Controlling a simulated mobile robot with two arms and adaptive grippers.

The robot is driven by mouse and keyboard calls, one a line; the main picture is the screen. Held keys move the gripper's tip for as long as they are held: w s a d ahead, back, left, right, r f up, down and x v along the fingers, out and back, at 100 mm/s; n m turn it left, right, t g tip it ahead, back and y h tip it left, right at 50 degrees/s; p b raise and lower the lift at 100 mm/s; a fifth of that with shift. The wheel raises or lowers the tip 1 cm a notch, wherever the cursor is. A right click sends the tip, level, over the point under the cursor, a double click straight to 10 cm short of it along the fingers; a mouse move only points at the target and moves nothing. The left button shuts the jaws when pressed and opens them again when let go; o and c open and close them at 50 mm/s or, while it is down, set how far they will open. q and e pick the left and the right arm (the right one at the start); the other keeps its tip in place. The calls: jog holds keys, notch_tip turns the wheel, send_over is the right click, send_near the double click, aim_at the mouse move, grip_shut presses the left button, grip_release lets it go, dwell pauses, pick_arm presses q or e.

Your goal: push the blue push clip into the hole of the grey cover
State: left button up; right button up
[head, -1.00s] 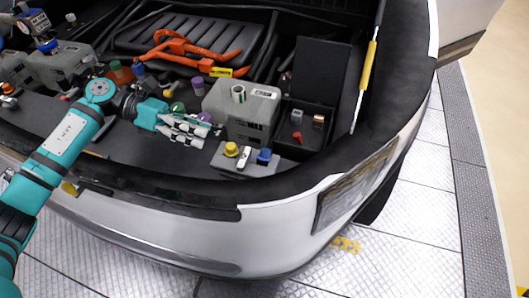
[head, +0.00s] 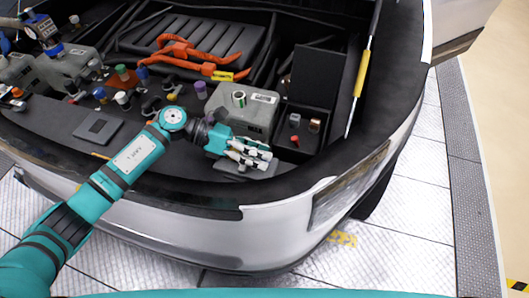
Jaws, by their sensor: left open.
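My left gripper (head: 264,160) is open, reaching in from the left over a small grey block (head: 232,174) near the front edge of the bay. The gripper hides most of this block and whatever stands on it, so I cannot see the blue push clip there. I cannot tell whether the fingers touch anything. A flat dark grey plate (head: 84,136) with a darker square in it lies to the left, behind my arm. I cannot tell whether the plate or the block is the grey cover. My right gripper is not in view.
A grey reservoir box (head: 258,122) with a round opening stands just behind my gripper. A black bin (head: 316,143) with small parts is to its right. Several coloured caps stand to the left. Orange cables (head: 190,53) lie behind, and a yellow-sleeved rod (head: 360,75) rises at right.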

pick_arm(q)
jog(key=shift+f, duration=0.1)
jog(key=c, duration=0.8)
jog(key=shift+c, duration=0.2)
